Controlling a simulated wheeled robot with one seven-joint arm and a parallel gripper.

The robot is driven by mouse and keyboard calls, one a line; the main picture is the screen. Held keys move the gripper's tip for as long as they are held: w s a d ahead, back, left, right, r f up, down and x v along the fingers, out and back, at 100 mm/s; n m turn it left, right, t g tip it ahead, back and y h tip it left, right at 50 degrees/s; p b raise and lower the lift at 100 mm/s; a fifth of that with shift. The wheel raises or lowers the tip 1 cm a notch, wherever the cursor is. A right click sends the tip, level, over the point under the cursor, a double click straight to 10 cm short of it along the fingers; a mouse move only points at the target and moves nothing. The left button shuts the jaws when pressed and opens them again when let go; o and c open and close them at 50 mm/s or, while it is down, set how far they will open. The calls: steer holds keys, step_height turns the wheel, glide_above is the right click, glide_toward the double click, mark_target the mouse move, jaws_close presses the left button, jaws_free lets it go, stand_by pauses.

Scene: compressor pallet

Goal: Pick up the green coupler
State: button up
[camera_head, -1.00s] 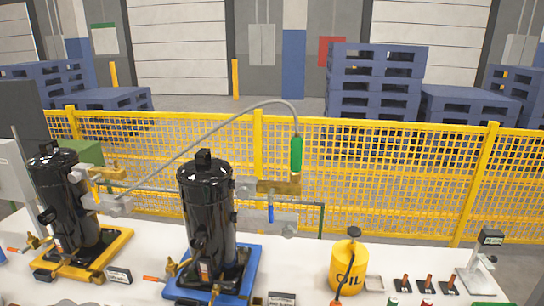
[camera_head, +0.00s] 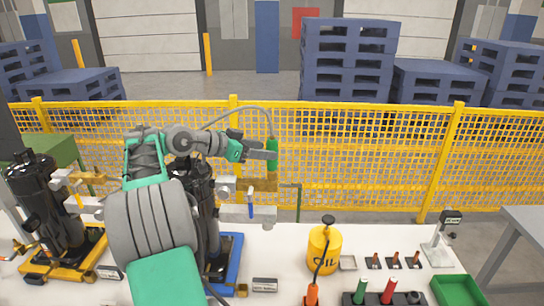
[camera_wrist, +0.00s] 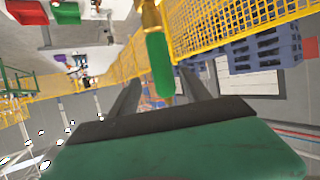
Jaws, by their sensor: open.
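The green coupler (camera_head: 272,157) hangs upright at the end of a thin grey hose, just above a brass fitting (camera_head: 258,185) behind the blue-based compressor. My gripper (camera_head: 268,153) reaches it from the left, with its fingertips at the coupler's height. In the wrist view the green coupler (camera_wrist: 160,66) shows in the gap between the two open fingers of my gripper (camera_wrist: 160,78), with space on both sides. I cannot tell how deep it sits between them. The coupler looks free of any grip.
Another black compressor (camera_head: 38,200) stands at the left on a yellow base. A yellow oil can (camera_head: 323,250), small fittings (camera_head: 395,260) and a green bin (camera_head: 456,291) are on the white table (camera_head: 290,240). A yellow mesh fence (camera_head: 350,160) runs behind.

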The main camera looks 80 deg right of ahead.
steer(key=p+x, duration=0.1)
steer(key=x, duration=0.3)
steer(key=shift+d+f, duration=0.15)
steer(key=shift+d, duration=0.25)
jaws_close()
